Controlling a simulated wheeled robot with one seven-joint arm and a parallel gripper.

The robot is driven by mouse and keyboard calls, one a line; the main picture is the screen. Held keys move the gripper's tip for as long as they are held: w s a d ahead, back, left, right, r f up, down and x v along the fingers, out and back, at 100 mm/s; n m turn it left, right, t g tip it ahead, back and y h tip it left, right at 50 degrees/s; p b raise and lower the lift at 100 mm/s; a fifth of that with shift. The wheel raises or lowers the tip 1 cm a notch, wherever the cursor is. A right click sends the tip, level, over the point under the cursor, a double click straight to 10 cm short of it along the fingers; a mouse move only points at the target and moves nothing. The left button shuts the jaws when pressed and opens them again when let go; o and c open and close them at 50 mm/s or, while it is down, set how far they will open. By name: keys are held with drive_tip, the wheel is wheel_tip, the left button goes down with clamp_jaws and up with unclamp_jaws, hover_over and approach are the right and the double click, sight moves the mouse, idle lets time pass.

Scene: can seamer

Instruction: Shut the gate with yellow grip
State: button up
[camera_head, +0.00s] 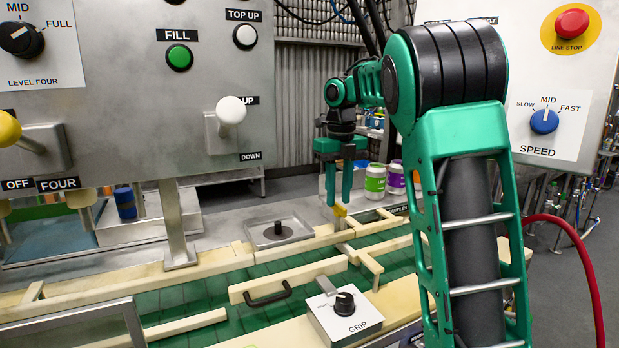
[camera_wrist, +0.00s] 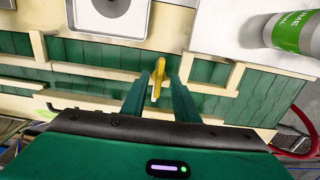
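The yellow grip (camera_head: 340,211) stands upright at the wooden rails of the green conveyor. It also shows in the wrist view (camera_wrist: 155,82), between my two fingers. My gripper (camera_head: 339,200) points down over it, with the fingertips near the grip's top. In the wrist view, my gripper (camera_wrist: 160,80) has its fingers apart on either side of the grip, with a gap visible; contact is not clear. The gate itself is hard to tell from the pale wooden rails (camera_head: 362,260) around the grip, and my fingers hide part of that area.
A metal tray with a dark round centre (camera_head: 272,232) lies behind the rail. Green-labelled (camera_head: 375,182) and purple-labelled (camera_head: 396,178) containers stand behind my gripper. A GRIP knob box (camera_head: 345,315) and a black handle (camera_head: 268,298) are in front. The control panel (camera_head: 140,100) rises at left.

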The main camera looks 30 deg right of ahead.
wheel_tip(320, 180, up, 2)
drive_tip(key=shift+w+d+r, duration=0.1)
drive_tip(key=shift+d+r, duration=0.05)
drive_tip(key=s+a+r, duration=0.4)
drive_tip(key=a+r, duration=0.2)
drive_tip(key=a, duration=0.5)
drive_tip(key=shift+a+r, duration=0.15)
drive_tip(key=shift+r, duration=0.25)
